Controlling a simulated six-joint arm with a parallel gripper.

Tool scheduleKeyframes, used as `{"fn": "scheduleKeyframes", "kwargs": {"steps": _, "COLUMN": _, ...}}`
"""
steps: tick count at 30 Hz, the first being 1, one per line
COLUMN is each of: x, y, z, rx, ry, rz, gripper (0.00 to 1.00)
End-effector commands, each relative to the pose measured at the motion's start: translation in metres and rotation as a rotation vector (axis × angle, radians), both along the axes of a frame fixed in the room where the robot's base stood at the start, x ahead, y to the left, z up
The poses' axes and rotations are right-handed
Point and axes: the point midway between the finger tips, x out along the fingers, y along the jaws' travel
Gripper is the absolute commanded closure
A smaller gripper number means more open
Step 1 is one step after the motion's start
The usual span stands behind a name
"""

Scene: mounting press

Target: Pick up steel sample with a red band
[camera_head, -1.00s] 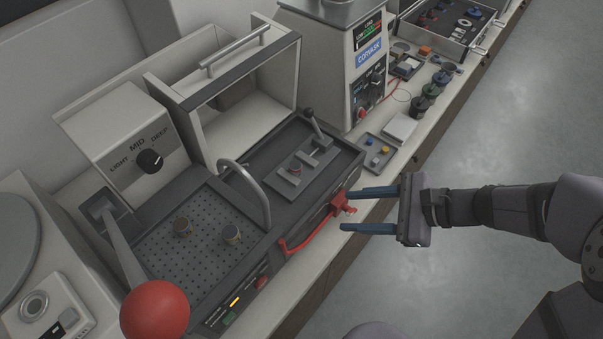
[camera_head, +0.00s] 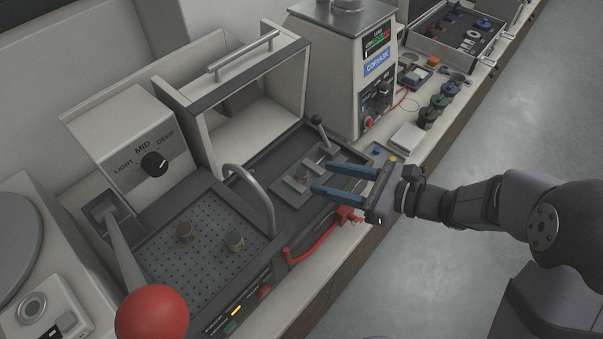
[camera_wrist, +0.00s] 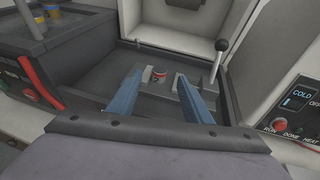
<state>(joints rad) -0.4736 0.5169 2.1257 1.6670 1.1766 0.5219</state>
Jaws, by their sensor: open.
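In the head view the sample (camera_head: 303,178) is small and hard to make out. My gripper (camera_head: 322,177) is open and empty, with its blue fingers reaching over the tray from the right.
A black-knobbed lever (camera_wrist: 221,46) rises right of the fixture. A curved grey handle (camera_head: 258,190) and a red handle (camera_head: 315,243) flank the tray.

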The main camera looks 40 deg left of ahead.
Motion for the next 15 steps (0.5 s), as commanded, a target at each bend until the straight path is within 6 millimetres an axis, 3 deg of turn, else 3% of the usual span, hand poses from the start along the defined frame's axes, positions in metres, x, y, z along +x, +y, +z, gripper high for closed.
{"fn": "scheduleKeyframes", "kwargs": {"steps": 15, "x": -0.010, "y": 0.046, "z": -0.015, "rx": -0.001, "ry": 0.001, "rz": 0.000, "gripper": 0.55}}
